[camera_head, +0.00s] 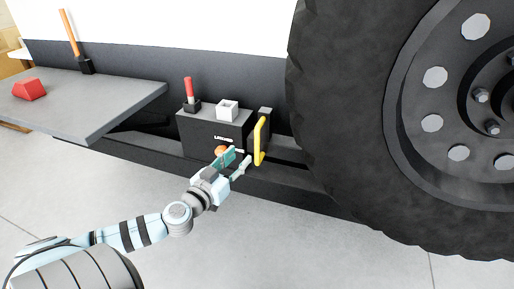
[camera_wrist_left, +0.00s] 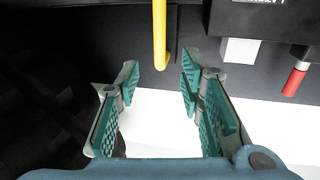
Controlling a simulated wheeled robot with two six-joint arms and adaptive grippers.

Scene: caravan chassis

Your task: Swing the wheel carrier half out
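A large black tyre on a grey wheel (camera_head: 404,130) fills the right of the head view. Left of it is a dark box (camera_head: 200,130) with a small, hard-to-read white label. A yellow bar handle (camera_head: 260,140) stands at the box's right end. In the left wrist view, the yellow handle (camera_wrist_left: 160,35) hangs from the top edge, its end near the gap between my fingertips. My left gripper (camera_head: 237,158) is open and empty, just left of and below the handle in the head view. I cannot tell whether they touch. Which part is the wheel carrier is unclear.
A red-handled lever (camera_head: 189,92) and a white square socket (camera_head: 228,110) sit on the box. An orange knob (camera_head: 221,150) is partly behind my gripper. A grey shelf (camera_head: 110,112) with a red block (camera_head: 29,89) juts out at left. The floor in front is clear.

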